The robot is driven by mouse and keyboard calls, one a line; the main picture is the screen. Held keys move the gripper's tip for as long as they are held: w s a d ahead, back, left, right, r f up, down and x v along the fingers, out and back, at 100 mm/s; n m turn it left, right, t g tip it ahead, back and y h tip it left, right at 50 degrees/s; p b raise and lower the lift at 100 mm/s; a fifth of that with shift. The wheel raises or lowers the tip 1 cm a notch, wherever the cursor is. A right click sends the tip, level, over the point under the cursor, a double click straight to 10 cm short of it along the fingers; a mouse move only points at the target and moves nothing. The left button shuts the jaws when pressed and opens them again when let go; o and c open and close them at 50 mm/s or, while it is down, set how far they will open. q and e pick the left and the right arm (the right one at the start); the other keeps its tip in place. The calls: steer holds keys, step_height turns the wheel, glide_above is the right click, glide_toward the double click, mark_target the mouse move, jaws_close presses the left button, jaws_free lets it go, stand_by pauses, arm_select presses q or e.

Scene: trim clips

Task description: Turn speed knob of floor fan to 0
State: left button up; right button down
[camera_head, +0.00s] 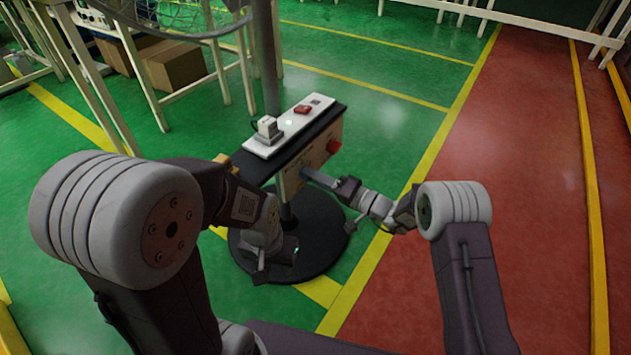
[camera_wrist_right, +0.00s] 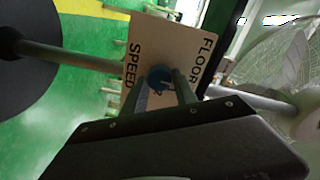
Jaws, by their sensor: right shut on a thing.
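The floor fan's control box (camera_head: 290,180) sits on its pole, with a panel (camera_wrist_right: 185,42) lettered SPEED and FLOOR in the right wrist view. The blue speed knob (camera_wrist_right: 159,75) sticks out from this panel; its pointer and setting are too small to read. My right gripper (camera_wrist_right: 164,92) is shut on the blue knob, one finger on each side. In the head view my right gripper (camera_head: 312,176) reaches the box's front from the right. My left gripper (camera_head: 274,262) hangs low over the round black base (camera_head: 318,255), apart from the box; its jaw opening is unclear.
A white strip (camera_head: 290,128) on the box top carries a plug (camera_head: 268,128) and a red switch (camera_head: 302,109). A red button (camera_head: 334,146) is on the box's side. The fan cage (camera_head: 185,18) is above left. Cardboard boxes (camera_head: 175,65) sit under a table. Floor at right is clear.

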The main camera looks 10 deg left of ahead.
steer(key=shift+f+n, duration=0.1)
steer(key=shift+n, duration=0.2)
stand_by(0.4)
steer(key=c, duration=1)
jaws_free()
steer(key=shift+d, duration=0.1)
steer(key=p+v, duration=0.4)
steer(key=v, duration=0.5)
